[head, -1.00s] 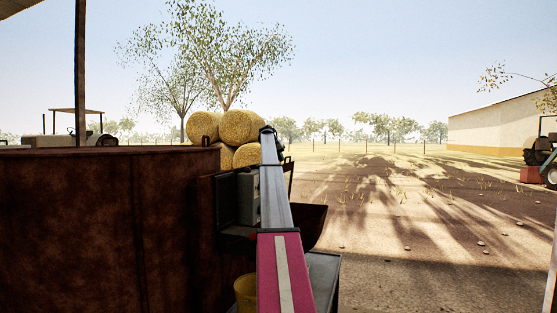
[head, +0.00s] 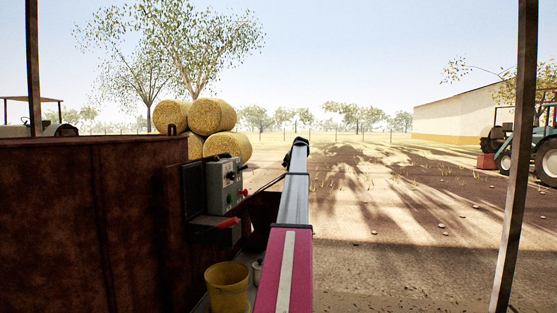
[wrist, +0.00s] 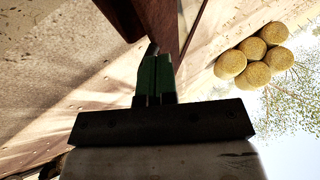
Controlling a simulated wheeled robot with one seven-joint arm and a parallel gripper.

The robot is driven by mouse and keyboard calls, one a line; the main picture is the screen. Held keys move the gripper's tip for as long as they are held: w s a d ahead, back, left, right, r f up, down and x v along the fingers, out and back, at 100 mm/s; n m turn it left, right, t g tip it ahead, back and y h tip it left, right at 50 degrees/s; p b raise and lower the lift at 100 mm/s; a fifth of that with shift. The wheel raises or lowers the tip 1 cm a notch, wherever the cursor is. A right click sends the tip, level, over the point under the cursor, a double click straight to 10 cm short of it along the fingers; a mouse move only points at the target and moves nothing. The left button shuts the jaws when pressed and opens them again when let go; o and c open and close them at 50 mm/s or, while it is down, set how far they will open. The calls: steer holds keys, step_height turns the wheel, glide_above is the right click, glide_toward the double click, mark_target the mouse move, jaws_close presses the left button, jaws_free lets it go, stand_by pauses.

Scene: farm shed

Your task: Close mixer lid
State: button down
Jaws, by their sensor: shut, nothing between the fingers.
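A large rusty brown metal body (head: 75,230), which seems to be the mixer, fills the left of the head view. I cannot tell its lid for sure. In the wrist view my gripper (wrist: 154,52) is shut and empty, with green fingers. A brown panel (wrist: 168,18) stands just beyond the fingertips at the top of that view. It may be part of the mixer or lid, and I cannot tell whether the fingers touch it. In the head view my arm stretches forward to the right of the rusty body, and the fingers do not show clearly.
A grey control box (head: 222,186) with a red lever (head: 228,223) is on the mixer's right side. A yellow bucket (head: 227,288) stands below it. A post (head: 515,160) rises at the right. Hay bales (head: 210,117) are far off. Open ground lies right of my arm.

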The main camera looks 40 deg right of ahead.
steer(key=s+d+f+t+y, duration=0.1)
steer(key=s+d+f+t, duration=0.1)
steer(key=f, duration=0.6)
steer(key=s+d+f+m+t+y, duration=0.1)
steer(key=s+d+f+t, duration=0.1)
steer(key=f, duration=0.7)
steer(key=shift+s+y, duration=0.3)
steer(key=shift+s, duration=0.25)
steer(key=shift+f, duration=0.25)
steer(key=w+r+v, duration=0.1)
steer(key=r+v, duration=0.1)
steer(key=v, duration=1)
steer(key=shift+r+m, duration=0.3)
steer(key=shift+r, duration=0.15)
